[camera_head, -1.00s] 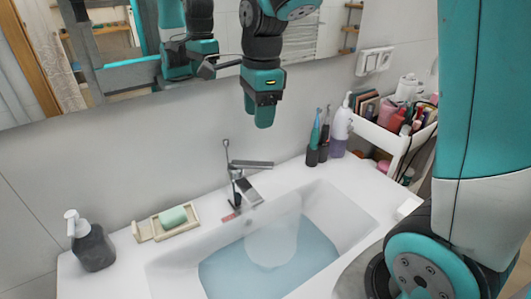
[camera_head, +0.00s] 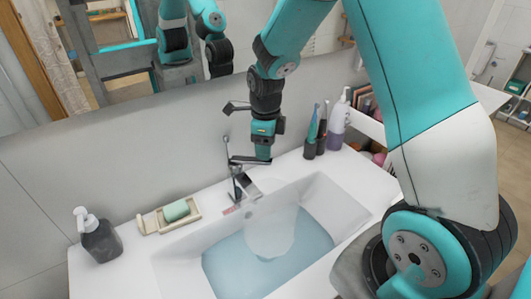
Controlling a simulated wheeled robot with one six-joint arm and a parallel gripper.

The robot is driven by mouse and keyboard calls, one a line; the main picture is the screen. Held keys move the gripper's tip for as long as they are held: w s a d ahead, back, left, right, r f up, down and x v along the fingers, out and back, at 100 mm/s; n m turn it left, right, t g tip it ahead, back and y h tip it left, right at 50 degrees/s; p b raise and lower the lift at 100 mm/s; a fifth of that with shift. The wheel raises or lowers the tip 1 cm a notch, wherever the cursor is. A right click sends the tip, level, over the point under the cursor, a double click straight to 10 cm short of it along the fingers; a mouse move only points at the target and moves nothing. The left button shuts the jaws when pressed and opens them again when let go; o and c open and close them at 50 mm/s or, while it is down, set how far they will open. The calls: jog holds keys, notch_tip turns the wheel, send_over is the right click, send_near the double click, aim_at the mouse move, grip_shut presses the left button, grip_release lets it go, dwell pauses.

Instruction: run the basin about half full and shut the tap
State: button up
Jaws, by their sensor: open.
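The white basin (camera_head: 318,200) is set in the counter and holds pale blue water (camera_head: 232,270) with clear wall showing above it. The grey metal tap (camera_head: 243,187) stands at its back edge, with a flat lever (camera_head: 240,160) on top. A pale, translucent rounded shape (camera_head: 270,235) shows below the spout; I cannot tell whether it is running water. My gripper (camera_head: 263,153) points down at the right end of the lever and overlaps it in the picture. It is open; whether it touches the lever is unclear, and its finger gap is hard to see.
A green soap on a tray (camera_head: 192,216) and a dark soap bottle (camera_head: 101,242) stand left of the basin. A toothbrush cup (camera_head: 310,148) and a purple bottle (camera_head: 337,128) stand close to the right of my gripper. The mirror wall is just behind.

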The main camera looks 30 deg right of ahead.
aim_at(251, 160)
jog(key=shift+f+p, duration=0.35)
jog(key=shift+f, duration=1.8)
